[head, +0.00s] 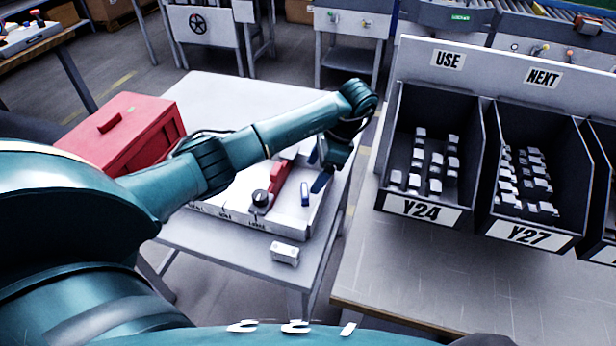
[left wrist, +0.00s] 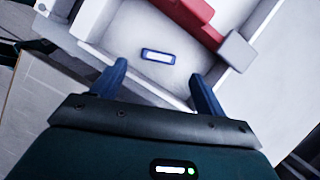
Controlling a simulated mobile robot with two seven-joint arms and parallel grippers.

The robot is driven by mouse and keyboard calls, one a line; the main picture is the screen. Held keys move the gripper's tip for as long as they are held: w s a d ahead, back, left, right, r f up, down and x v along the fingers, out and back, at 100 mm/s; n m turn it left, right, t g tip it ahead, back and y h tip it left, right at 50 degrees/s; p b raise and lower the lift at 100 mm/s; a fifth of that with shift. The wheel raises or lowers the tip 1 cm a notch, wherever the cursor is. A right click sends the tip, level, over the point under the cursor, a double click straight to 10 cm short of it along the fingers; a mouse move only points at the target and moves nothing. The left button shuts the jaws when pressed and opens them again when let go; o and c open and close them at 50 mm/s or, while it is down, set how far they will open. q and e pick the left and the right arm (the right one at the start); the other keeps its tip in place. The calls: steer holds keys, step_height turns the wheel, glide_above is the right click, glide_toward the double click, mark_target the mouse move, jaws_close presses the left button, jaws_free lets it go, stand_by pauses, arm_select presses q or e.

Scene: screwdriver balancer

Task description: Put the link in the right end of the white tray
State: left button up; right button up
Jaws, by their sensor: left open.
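The link (head: 304,194), a small blue oblong with a pale middle, lies in the right end of the white tray (head: 258,222) on the small table. In the left wrist view the link (left wrist: 158,56) lies flat on the tray floor, with bare floor around it. My left gripper (head: 319,170) is over the right end of the tray. Its blue fingers (left wrist: 160,74) are spread and empty, and the link appears between and just beyond their tips, apart from both. My right gripper is not in view.
A red part (head: 279,184) and a black knob (head: 260,198) are in the tray left of the link. A red toolbox (head: 125,135) stands at the table's left. A small white block (head: 285,253) lies in front of the tray. Dark bins (head: 424,209) stand at right.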

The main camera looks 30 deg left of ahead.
arm_select(q)
steer(key=p+v, duration=0.1)
steer(key=v, duration=0.4)
steer(key=shift+r, duration=0.15)
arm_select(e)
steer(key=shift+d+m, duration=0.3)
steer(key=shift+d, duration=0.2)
arm_select(q)
steer(key=shift+d, duration=0.1)
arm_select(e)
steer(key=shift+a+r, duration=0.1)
